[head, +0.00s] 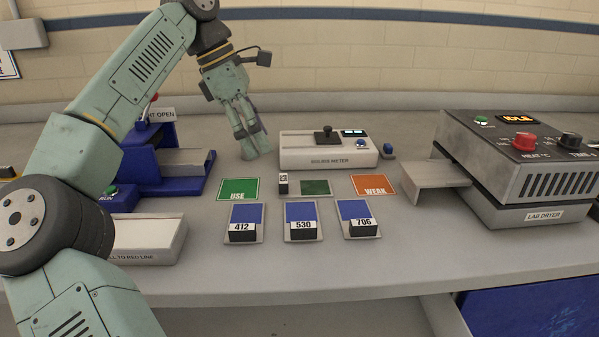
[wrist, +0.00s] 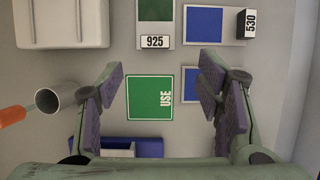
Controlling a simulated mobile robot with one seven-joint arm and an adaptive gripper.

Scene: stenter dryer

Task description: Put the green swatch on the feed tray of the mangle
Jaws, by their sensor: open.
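The green swatch (head: 315,188) is a dark green rectangle on a pale card with a black block labelled 925 (wrist: 155,41). It lies flat between the USE and WEAK cards. In the wrist view the swatch (wrist: 156,10) is at the top edge, partly cut off. The mangle (head: 160,180) is the blue machine at left, with a grey plate (head: 188,161) on its right that looks like the feed tray. Its blue base (wrist: 148,147) shows at the bottom of the wrist view. My gripper (head: 250,140) is open and empty, right of the mangle, with the USE card between its fingers in the wrist view (wrist: 158,65).
The green USE card (head: 238,190) and orange WEAK card (head: 374,185) flank the swatch. Blue swatches 412, 530 and 706 (head: 302,212) lie in front. A white meter (head: 310,158) stands behind. The lab dryer (head: 500,180) is right. A metal cup (wrist: 60,97) stands beside my gripper.

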